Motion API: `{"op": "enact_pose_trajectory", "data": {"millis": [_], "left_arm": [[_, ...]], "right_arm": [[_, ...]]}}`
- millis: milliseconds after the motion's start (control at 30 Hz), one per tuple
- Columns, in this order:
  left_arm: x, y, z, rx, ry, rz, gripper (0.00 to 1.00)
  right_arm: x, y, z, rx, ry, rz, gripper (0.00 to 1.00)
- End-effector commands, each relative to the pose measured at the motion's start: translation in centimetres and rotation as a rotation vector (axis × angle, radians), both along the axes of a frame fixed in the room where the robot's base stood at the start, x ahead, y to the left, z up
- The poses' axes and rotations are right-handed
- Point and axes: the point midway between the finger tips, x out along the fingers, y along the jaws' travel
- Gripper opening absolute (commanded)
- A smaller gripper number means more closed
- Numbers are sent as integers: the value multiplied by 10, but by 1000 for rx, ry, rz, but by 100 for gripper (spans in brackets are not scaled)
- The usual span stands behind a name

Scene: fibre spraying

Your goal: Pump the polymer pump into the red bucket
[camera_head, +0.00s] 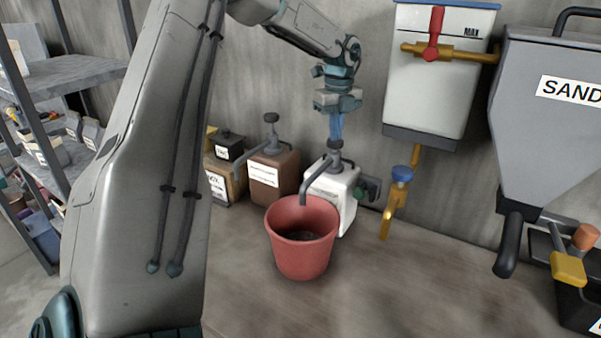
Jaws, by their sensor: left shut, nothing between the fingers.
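The white container has a grey pump with a spout (309,187) that reaches over the bucket's rim. My left gripper (336,135) points down right above the pump head (335,146). It is shut, its fingertips at or just above the top of the head; I cannot tell whether they touch. The label on the white container is too small to read. My right gripper does not show.
A brown container with a pump (272,172) and other containers stand left of the white one. A wall tank (430,90), yellow tap (388,220) and grey sand hopper (545,130) are at right. Shelves (75,72) stand at left. The front floor is clear.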

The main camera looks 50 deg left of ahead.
Motion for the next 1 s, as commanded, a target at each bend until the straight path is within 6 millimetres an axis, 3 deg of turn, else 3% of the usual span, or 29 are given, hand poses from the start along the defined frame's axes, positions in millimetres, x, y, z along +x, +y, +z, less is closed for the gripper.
{"op": "enact_pose_trajectory", "data": {"millis": [633, 1000], "left_arm": [[0, 0, 41, -1, 1, 0, 0], [0, 0, 43, 0, 0, 0, 0]], "right_arm": [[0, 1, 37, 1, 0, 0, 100], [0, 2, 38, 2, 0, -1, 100]]}}
